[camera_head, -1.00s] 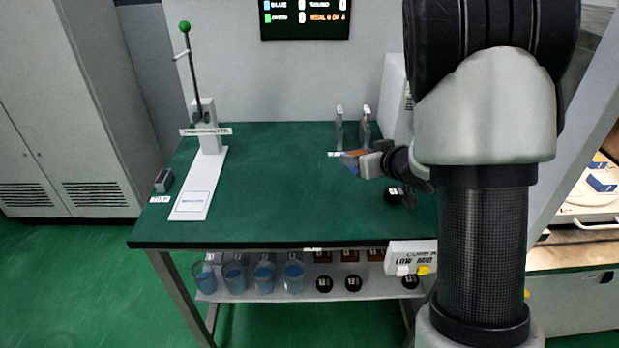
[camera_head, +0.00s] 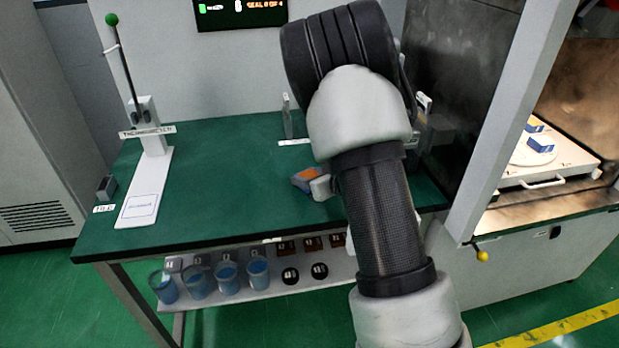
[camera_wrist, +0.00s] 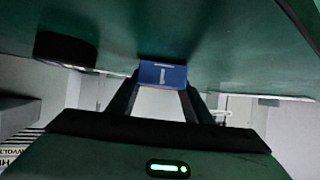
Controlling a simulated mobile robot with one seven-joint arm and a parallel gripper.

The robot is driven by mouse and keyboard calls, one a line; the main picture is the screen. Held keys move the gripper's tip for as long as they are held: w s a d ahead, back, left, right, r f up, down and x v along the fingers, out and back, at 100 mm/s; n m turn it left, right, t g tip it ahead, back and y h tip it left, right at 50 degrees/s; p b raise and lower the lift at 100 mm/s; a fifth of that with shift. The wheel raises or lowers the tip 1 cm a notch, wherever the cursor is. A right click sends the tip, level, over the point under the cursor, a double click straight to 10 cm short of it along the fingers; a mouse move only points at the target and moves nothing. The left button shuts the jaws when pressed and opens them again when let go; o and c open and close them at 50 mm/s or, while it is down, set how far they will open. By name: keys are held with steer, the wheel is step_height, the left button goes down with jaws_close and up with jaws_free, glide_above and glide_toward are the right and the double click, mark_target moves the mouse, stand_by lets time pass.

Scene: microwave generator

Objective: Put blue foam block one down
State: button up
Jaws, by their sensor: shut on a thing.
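My gripper (camera_head: 314,184) is shut on a blue foam block with an orange face (camera_head: 304,179), over the green bench top (camera_head: 215,190). In the wrist view, the block (camera_wrist: 162,74) shows its blue face with a white "1", held between the two fingers (camera_wrist: 160,86). The block is close to the bench surface. I cannot tell whether it touches it.
A thermometer stand (camera_head: 150,140) is at the bench's left. A small upright stand (camera_head: 288,118) is at the back. Blue blocks (camera_head: 540,145) sit in the chamber at right. A dark round object (camera_wrist: 65,48) is near the gripper.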

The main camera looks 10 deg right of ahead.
steer(key=shift+f, duration=0.1)
steer(key=shift+f, duration=0.15)
steer(key=o, duration=1)
